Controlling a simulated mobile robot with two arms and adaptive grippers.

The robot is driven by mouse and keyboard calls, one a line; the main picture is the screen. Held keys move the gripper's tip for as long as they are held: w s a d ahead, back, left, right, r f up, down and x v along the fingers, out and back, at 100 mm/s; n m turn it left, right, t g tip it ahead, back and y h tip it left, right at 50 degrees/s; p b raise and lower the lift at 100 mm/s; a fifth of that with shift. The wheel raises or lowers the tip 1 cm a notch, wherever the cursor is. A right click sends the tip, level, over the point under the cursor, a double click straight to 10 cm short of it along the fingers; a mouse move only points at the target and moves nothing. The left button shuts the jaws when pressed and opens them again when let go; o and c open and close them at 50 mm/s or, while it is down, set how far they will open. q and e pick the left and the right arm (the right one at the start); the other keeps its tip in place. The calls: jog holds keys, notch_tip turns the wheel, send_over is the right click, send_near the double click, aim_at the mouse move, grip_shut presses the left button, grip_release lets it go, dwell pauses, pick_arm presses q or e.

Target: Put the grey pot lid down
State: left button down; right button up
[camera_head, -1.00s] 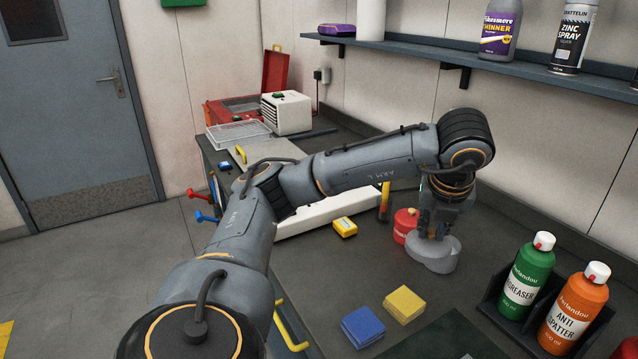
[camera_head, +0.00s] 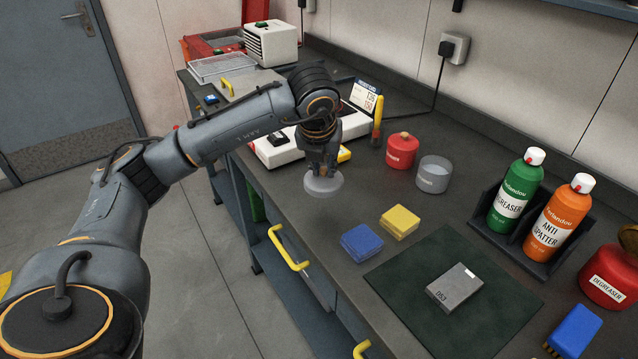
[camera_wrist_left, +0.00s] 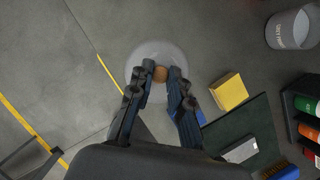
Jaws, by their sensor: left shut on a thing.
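The grey pot lid (camera_head: 323,186) hangs below my left gripper (camera_head: 322,170), which is shut on its knob. In the left wrist view the round lid (camera_wrist_left: 150,52) has a brown knob (camera_wrist_left: 160,73) between the fingertips (camera_wrist_left: 160,78). In the head view the lid appears over the dark bench top, left of the blue sponge; any gap beneath it is hard to judge. The open grey pot (camera_head: 432,176) stands uncovered on the bench to the right, and it also shows in the left wrist view (camera_wrist_left: 292,30). My right gripper is not in view.
A red pot (camera_head: 401,152) stands beside the grey pot. A blue sponge (camera_head: 362,243) and a yellow sponge (camera_head: 400,221) lie nearby. A green mat (camera_head: 400,275) bears a grey box (camera_head: 455,287). A white device (camera_head: 280,150) is behind the gripper.

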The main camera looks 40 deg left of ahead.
pick_arm(q)
jog(key=w+a+f+b, duration=0.1)
jog(key=f, duration=0.1)
jog(key=w+a+f+b, duration=0.1)
jog(key=w+f, duration=0.1)
jog(key=w+a+f+b, duration=0.1)
jog(key=w+f, duration=0.1)
jog(key=shift+a, duration=0.15)
notch_tip(320, 180, down, 4)
jog(key=shift+w+a+r+b, duration=0.15)
jog(key=shift+r+b, duration=0.1)
jog(key=shift+b, duration=0.8)
jog(key=shift+f, duration=0.15)
jog(key=shift+w, duration=0.1)
jog(key=shift+f, duration=0.1)
jog(key=c, duration=1.3)
grip_release()
jog(key=shift+o, duration=0.2)
